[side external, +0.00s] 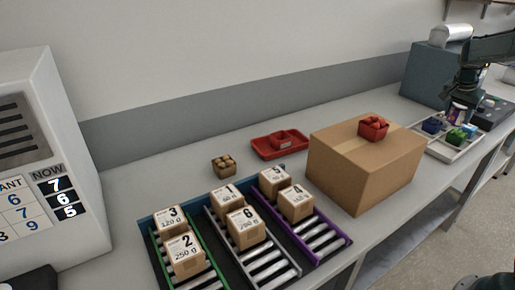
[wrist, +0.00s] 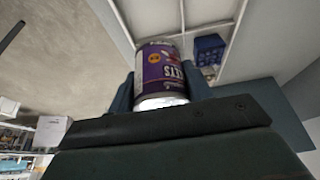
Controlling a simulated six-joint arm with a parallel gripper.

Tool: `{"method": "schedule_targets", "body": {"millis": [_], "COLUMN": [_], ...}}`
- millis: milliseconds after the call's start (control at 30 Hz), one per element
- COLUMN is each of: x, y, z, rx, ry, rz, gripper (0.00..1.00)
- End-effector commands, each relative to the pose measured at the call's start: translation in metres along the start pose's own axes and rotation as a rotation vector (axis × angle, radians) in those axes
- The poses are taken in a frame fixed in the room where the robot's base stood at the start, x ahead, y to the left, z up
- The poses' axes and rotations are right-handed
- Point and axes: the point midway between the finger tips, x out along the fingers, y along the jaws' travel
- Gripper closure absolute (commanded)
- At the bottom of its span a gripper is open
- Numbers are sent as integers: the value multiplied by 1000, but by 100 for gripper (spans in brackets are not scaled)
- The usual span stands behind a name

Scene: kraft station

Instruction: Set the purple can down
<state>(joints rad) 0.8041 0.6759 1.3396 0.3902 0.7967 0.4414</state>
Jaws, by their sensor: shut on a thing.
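The purple can (wrist: 160,72) has a purple label and silver metal ends. In the wrist view it sits between the two fingers of my gripper (wrist: 158,92), which is shut on it. In the side view the can (side external: 457,113) is small at the far right, beneath my gripper (side external: 462,98). It appears over or beside the pale tray (side external: 458,151); I cannot tell whether it touches anything below.
The tray holds a dark blue basket (side external: 433,125) and a green item (side external: 456,137). A large cardboard box (side external: 340,169) with a red basket (side external: 373,127) on top stands to the left. Numbered cartons (side external: 246,226) sit on roller lanes nearer the camera.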

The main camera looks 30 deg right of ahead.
Motion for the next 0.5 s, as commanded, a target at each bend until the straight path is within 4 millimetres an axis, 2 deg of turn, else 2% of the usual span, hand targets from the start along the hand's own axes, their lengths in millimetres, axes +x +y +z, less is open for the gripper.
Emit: {"method": "schedule_targets", "body": {"millis": [100,233,500], "x": [22,42,57], "y": [1,0,0], "z": [10,18,23], "rx": [-1,-1,1], "ry": [-3,-2,1], "rz": [2,2,-1], "gripper": [76,76,76]}}
